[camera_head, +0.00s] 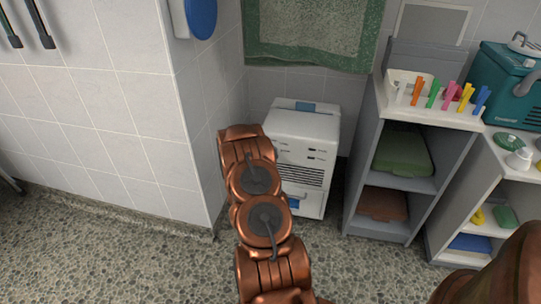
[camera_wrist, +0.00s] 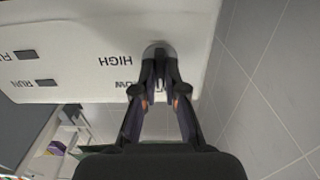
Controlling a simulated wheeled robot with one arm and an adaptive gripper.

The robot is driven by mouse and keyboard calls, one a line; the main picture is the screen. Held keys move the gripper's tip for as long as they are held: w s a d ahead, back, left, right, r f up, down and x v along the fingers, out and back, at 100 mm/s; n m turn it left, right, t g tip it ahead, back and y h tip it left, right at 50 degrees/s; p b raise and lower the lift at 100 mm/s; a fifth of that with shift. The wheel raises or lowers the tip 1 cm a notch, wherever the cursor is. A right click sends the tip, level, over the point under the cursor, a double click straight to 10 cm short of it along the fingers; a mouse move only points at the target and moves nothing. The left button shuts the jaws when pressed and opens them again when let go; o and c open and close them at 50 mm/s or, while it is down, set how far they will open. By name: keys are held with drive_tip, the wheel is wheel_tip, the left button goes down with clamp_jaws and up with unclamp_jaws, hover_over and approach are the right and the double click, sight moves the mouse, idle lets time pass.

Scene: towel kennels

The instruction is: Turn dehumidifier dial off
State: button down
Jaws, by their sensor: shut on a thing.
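The white dehumidifier (camera_head: 312,128) stands on the floor against the tiled back wall in the head view, its left part hidden by my copper arm. In the wrist view, its panel (camera_wrist: 85,50) appears upside down with HIGH, RUN and partly covered lettering. A greyish round dial (camera_wrist: 157,46) sits on this panel beside HIGH. My gripper (camera_wrist: 158,62) is shut on the dial, fingertips covering much of it. The dial's pointer setting cannot be read. The gripper itself is hidden behind the arm in the head view.
A tiled wall corner (camera_head: 195,130) stands close left of my arm. A teal cooler (camera_head: 505,90) is farther right. The speckled floor is clear in front.

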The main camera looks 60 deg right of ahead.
drive_tip(key=shift+s+f, duration=0.1)
drive_tip(key=shift+f, duration=0.05)
drive_tip(key=c, duration=1.2)
unclamp_jaws()
drive_tip(key=shift+c, duration=0.2)
drive_tip(key=v, duration=1.2)
